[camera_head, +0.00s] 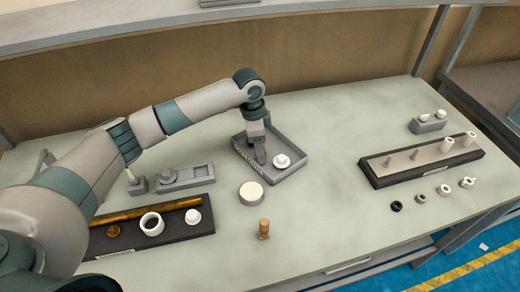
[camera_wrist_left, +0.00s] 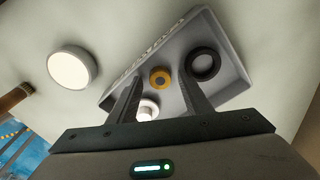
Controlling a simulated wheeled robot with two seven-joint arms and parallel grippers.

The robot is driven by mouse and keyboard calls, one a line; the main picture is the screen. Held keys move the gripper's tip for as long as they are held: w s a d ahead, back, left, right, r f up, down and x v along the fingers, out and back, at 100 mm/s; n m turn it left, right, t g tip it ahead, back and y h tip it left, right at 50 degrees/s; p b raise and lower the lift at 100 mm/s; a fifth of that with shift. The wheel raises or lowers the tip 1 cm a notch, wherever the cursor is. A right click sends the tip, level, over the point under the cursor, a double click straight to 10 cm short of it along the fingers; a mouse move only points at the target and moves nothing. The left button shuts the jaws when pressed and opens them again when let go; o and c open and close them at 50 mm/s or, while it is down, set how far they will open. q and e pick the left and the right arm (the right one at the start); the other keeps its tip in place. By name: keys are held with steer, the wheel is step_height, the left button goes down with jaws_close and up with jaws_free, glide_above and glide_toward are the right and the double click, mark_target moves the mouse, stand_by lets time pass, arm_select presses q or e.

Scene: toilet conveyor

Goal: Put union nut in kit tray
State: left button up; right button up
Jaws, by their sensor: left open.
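The grey kit tray (camera_head: 300,143) stands near the middle of the table, turned at an angle. My left gripper (camera_head: 260,160) is over its left part, pointing down, with the jaws apart. A white ribbed round part (camera_head: 282,160), possibly the union nut, sits in the tray to the right of the fingers. In the left wrist view, the open fingers of my left gripper (camera_wrist_left: 160,85) show nothing clamped. The tray (camera_wrist_left: 232,50) there holds a brass-coloured ring (camera_wrist_left: 160,78), a black ring (camera_wrist_left: 204,64) and the white part (camera_wrist_left: 147,110), partly hidden by a finger. My right gripper is out of view.
A white disc (camera_head: 251,193) and a copper-coloured part (camera_head: 264,229) stand in front of the tray. A dark tray (camera_head: 190,228) with a brass rod and white parts lies front left. Another dark tray (camera_head: 380,180) and several small fittings are right. A grey fixture (camera_head: 185,178) stands left.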

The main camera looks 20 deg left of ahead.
arm_select(q)
step_height(320, 180, up, 12)
steer(key=a+b, duration=0.1)
steer(key=b, duration=0.1)
steer(key=shift+s+a+f, duration=0.15)
steer(key=shift+s+f, duration=0.05)
steer(key=shift+s, duration=0.1)
stand_by(0.6)
